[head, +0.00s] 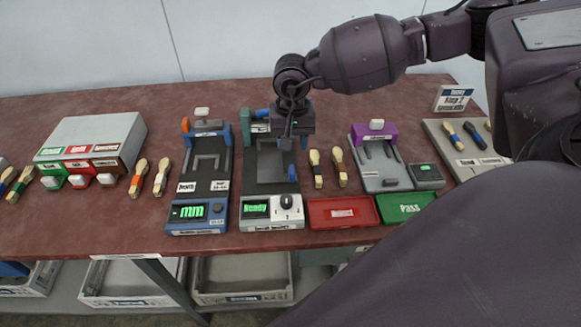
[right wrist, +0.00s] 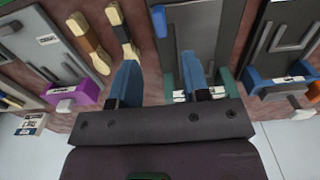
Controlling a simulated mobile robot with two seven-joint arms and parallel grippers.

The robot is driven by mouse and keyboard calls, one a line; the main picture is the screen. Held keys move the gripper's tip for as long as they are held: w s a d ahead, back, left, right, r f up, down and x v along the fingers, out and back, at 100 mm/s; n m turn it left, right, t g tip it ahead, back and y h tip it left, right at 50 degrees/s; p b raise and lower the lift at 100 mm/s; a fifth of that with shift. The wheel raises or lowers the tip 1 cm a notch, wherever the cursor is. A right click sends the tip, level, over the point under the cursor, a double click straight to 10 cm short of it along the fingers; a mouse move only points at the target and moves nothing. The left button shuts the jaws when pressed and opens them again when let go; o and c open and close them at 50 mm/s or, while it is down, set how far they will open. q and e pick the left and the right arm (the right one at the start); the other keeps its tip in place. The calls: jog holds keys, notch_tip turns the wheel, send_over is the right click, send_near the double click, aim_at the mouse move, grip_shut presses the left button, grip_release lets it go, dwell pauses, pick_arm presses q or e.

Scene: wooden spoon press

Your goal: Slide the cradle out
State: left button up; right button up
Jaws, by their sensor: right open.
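The middle press has a white front panel (head: 272,212) with a green "Ready" display and a dial. A dark grey recessed bed (head: 268,163), which may be the cradle, lies behind the panel, between green posts at the back. A small blue piece (head: 292,173) shows at the bed's right edge. My right gripper (head: 294,145) hangs over the press's right rear part, open and empty. In the right wrist view its two blue fingers (right wrist: 160,78) point down, one over the bed (right wrist: 195,35) and one beside it. My left gripper is out of view.
A blue-posted gauge (head: 205,175) stands left, a purple-topped fixture (head: 380,160) right. Wooden spoons (head: 317,168) lie beside the press. A red tray (head: 343,212) and green tray (head: 404,207) line the front edge. A grey box with coloured bins (head: 90,140) is far left.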

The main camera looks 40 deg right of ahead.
aim_at(292, 169)
notch_tip(292, 169, down, 9)
jog(key=shift+b, duration=0.45)
jog(key=shift+c, duration=0.4)
grip_shut()
